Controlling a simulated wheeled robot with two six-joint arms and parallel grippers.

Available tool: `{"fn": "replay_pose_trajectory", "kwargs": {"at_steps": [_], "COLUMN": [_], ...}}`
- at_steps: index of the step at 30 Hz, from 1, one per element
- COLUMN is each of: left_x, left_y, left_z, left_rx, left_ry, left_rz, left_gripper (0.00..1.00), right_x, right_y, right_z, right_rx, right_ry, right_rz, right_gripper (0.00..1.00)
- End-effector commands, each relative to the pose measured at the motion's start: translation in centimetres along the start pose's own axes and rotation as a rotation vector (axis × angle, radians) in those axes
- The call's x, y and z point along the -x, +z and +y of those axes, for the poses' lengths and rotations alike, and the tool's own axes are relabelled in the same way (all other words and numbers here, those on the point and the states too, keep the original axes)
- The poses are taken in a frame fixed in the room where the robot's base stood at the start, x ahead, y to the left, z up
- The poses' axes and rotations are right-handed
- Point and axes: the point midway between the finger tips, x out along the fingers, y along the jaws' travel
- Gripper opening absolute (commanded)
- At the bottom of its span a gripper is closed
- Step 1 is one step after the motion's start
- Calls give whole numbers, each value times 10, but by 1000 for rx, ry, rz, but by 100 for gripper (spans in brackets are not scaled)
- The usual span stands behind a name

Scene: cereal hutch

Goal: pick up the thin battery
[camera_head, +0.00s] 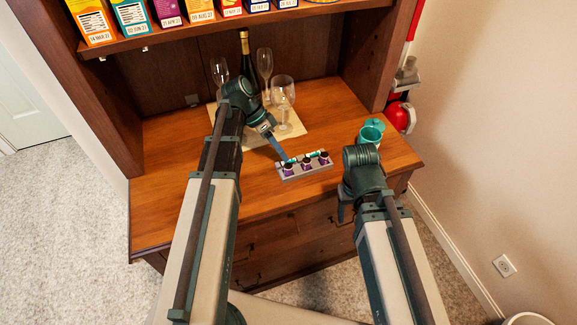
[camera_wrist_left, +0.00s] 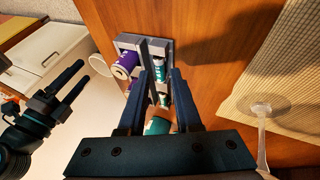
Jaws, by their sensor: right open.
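A grey battery holder (camera_head: 303,170) sits on the wooden top. It holds purple batteries (camera_head: 306,161) with dark ends along its front and thinner teal batteries (camera_head: 290,161) behind, partly hidden. In the left wrist view the holder (camera_wrist_left: 128,40) shows a purple battery (camera_wrist_left: 125,65) and a thin teal battery (camera_wrist_left: 159,65). My left gripper (camera_head: 284,157) reaches down at the holder's left end. Its fingers (camera_wrist_left: 160,80) look apart, over the holder, with nothing clearly clamped. My right gripper (camera_head: 344,207) is open, low in front of the cabinet, away from the holder.
A dark bottle (camera_head: 245,60), a stemmed glass (camera_head: 283,92) and two flutes stand on a mat (camera_head: 292,138) behind. Boxes line the shelf (camera_head: 200,29) above. The top's left front is clear.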

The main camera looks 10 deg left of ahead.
Motion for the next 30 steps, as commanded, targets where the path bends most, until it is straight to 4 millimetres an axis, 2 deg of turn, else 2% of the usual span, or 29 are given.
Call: {"fn": "replay_pose_trajectory", "kwargs": {"at_steps": [1,3,11,16,30], "left_x": [-12,-17,-16,-16,-15], "left_y": [2,2,0,0,0], "left_z": [-2,-1,0,0,1], "left_rx": [-1,0,1,0,1], "left_ry": [1,1,1,1,1], "left_rz": [0,-1,0,0,0], "left_gripper": [33,33,31,0,0], "right_x": [-12,-15,-14,-13,-12], "right_y": [-1,-1,-1,-1,-1], "right_z": [-1,-2,-1,-1,-1], "right_rx": [0,0,0,0,0], "right_ry": [0,0,0,0,0], "right_rz": [0,0,0,0,0], "right_gripper": [64,64,64,64,64]}}
